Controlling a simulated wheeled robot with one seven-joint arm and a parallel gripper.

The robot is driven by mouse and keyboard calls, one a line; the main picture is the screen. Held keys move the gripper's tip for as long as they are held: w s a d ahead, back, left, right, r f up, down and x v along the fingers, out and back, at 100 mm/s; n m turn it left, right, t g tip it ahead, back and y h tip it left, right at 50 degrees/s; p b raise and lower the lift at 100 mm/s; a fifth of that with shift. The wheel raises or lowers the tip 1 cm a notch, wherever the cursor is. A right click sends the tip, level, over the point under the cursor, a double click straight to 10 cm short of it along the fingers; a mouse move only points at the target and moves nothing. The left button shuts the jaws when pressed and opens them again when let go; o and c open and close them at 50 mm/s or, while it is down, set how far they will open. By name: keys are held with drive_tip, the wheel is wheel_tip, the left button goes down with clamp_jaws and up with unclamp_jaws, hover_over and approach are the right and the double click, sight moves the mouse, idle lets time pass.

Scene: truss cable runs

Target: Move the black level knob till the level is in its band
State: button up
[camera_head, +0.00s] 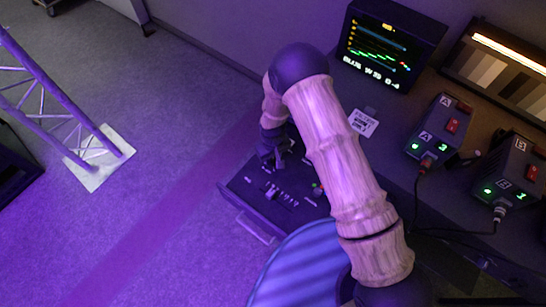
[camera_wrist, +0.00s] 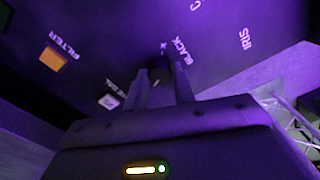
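The black level knob (camera_wrist: 160,69) is a small dark shape beside the white word BLACK in the wrist view. My gripper (camera_wrist: 162,74) has one finger on each side of it. The fingers are apart; whether they touch the knob is too dark to tell. In the head view my gripper (camera_head: 273,152) is over the far part of the dark control panel (camera_head: 238,186), and the knob is hidden there. The monitor (camera_head: 385,45) at the back shows green and blue traces, a yellow mark on top and a small red-orange part at the right end.
The panel also has an orange FILTER button (camera_wrist: 53,58), a pale button (camera_wrist: 108,101) and an IRIS label (camera_wrist: 245,38). Two camera control boxes (camera_head: 436,130) (camera_head: 512,172) with cables stand right. A grey-scale chart (camera_head: 500,70) is behind them. A truss (camera_head: 50,110) stands left.

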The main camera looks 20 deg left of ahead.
drive_tip(key=shift+c, duration=0.6)
drive_tip(key=shift+m, duration=0.4)
drive_tip(key=m+b, duration=0.1)
drive_tip(key=m, duration=0.1)
drive_tip(key=shift+m+b, duration=0.3)
drive_tip(key=shift+b, duration=0.05)
drive_tip(key=m+b, duration=0.1)
drive_tip(key=m, duration=0.8)
drive_tip(key=shift+m, duration=1.9)
